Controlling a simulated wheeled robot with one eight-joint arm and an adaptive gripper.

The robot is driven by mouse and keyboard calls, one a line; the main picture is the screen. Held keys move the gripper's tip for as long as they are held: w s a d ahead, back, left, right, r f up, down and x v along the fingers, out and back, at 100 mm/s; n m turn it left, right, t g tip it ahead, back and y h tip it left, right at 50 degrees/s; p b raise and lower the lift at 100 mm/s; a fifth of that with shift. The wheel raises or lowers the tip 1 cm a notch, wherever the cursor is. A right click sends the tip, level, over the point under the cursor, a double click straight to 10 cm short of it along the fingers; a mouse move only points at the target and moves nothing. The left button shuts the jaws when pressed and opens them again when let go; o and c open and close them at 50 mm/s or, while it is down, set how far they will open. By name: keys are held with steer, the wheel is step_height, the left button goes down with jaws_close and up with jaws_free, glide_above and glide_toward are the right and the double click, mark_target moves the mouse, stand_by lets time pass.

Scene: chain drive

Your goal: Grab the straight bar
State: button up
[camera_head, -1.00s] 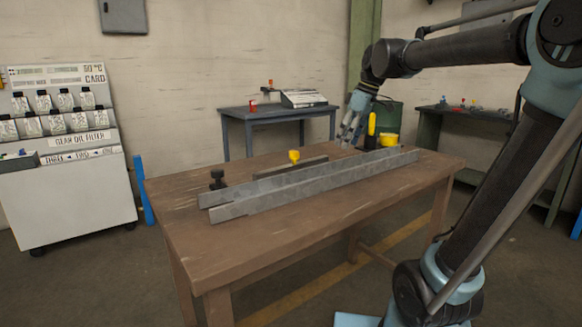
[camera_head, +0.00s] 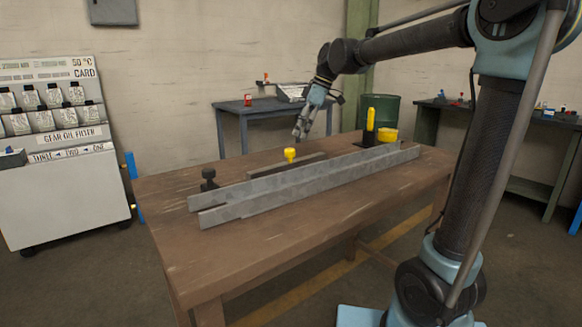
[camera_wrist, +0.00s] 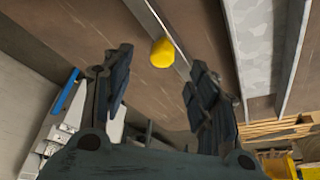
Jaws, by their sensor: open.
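A short, straight dark bar (camera_head: 308,161) lies on the wooden table, behind the long grey rails. A yellow knob (camera_head: 290,155) stands at it. My gripper (camera_head: 302,130) is open and empty, above the bar and a little right of the knob in the head view. In the wrist view, the yellow knob (camera_wrist: 162,53) shows between the spread fingers of my gripper (camera_wrist: 160,75), apart from both. The bar (camera_wrist: 146,17) runs slantwise past the knob there, and part of it is hidden behind the right finger.
Two long grey rails (camera_head: 300,190) run across the table (camera_head: 190,250) in front of the bar. A black knob (camera_head: 209,178) stands left of the bar. A yellow handle (camera_head: 371,120) and a yellow cup (camera_head: 388,134) stand at the back right. The front tabletop is clear.

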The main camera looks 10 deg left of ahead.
mark_target(291, 149)
steer(key=x, duration=0.4)
steer(key=shift+s+f, duration=0.1)
steer(key=shift+a+x, duration=0.15)
steer(key=shift+x, duration=1.2)
steer(key=shift+a+x, duration=0.15)
steer(key=shift+x, duration=1.2)
steer(key=shift+s, duration=0.2)
steer(key=shift+c, duration=0.6)
jaws_close()
